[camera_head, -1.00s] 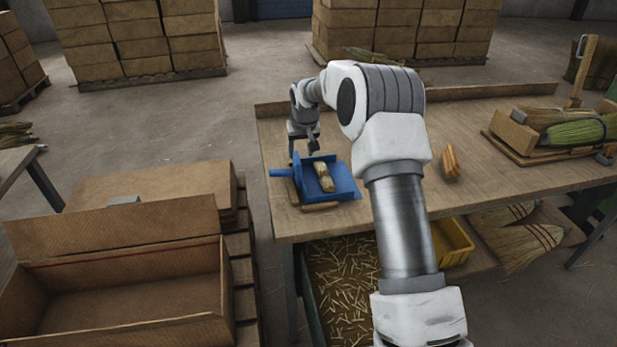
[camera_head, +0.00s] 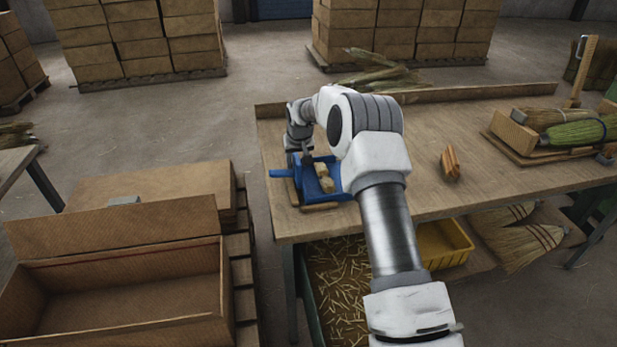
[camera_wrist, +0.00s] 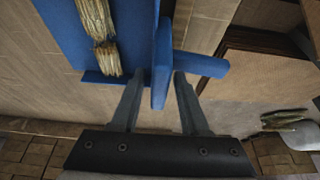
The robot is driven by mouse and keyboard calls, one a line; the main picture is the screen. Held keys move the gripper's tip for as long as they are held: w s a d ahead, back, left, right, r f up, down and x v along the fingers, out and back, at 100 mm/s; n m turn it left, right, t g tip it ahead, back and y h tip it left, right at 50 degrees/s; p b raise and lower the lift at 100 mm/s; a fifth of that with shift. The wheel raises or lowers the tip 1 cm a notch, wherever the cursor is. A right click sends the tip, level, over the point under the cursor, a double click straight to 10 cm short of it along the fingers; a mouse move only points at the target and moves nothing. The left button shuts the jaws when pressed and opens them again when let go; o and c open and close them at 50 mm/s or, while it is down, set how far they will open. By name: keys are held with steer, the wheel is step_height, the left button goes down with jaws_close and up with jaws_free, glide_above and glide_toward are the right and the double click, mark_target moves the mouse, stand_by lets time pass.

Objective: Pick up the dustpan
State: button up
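The blue dustpan (camera_head: 335,170) sits near the left end of the workbench, its handle (camera_head: 281,173) pointing left past the bench edge. In the head view my gripper (camera_head: 302,157) is low at the dustpan's handle side, partly hidden by my arm. In the wrist view my gripper (camera_wrist: 160,75) is open, with a finger on each side of the dustpan's upright blue wall (camera_wrist: 162,58). Gaps show between fingers and wall. The handle (camera_wrist: 200,64) extends right, beyond the right finger.
The workbench (camera_head: 420,200) holds an orange-brown block (camera_head: 450,162) and a fixture with a green broom (camera_head: 575,134). A low ledge (camera_head: 470,93) runs along its back. An open cardboard box (camera_head: 120,285) stands at the lower left. A yellow bin (camera_head: 445,243) is below the bench.

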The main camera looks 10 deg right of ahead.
jaws_close()
stand_by(1.2)
